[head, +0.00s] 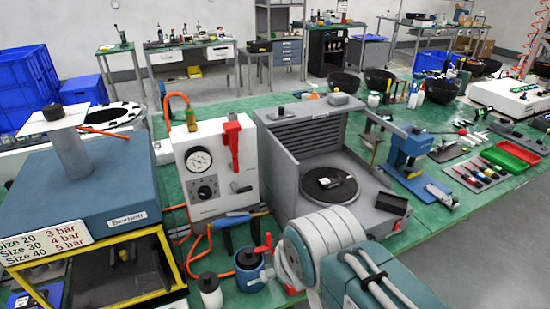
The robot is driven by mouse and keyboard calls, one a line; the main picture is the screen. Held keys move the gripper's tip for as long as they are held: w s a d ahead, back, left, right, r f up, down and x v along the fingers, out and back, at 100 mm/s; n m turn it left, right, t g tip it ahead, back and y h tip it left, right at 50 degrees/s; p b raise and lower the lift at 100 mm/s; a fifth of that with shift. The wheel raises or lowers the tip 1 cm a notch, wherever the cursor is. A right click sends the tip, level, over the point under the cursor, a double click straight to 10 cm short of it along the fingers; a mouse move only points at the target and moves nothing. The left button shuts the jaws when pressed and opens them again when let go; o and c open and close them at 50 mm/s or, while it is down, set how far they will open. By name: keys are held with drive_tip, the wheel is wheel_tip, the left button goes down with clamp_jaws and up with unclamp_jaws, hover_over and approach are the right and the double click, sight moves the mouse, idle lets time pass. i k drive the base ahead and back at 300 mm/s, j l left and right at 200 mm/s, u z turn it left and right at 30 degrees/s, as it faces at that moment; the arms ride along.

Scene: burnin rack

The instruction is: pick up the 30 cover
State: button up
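I cannot tell for certain which thing is the 30 cover; no part with a readable 30 mark shows. A sign (48,242) on the left reads Size 20 3 bar, Size 30 4 bar, Size 40 5 bar. My arm fills the lower middle and right, hiding part of the bench. My gripper is not in view.
A white gauge panel (191,182) with a red lever stands left of the housing. Orange hoses and blue-and-black bottles crowd the bench before it. A blue press (408,150) and red and green trays (512,152) are to the right. Bare green bench (430,222) shows front right.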

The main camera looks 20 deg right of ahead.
sight(332, 180)
drive_tip(key=k+l, duration=0.3)
drive_tip(key=l, duration=0.2)
drive_tip(key=k+l+u, duration=0.1)
drive_tip(key=k+l, duration=0.25)
drive_tip(key=l, duration=0.2)
drive_tip(key=l+u, duration=0.15)
drive_tip(key=l, duration=1.05)
drive_tip(key=i+l+u, duration=0.1)
drive_tip(key=i+l, duration=0.55)
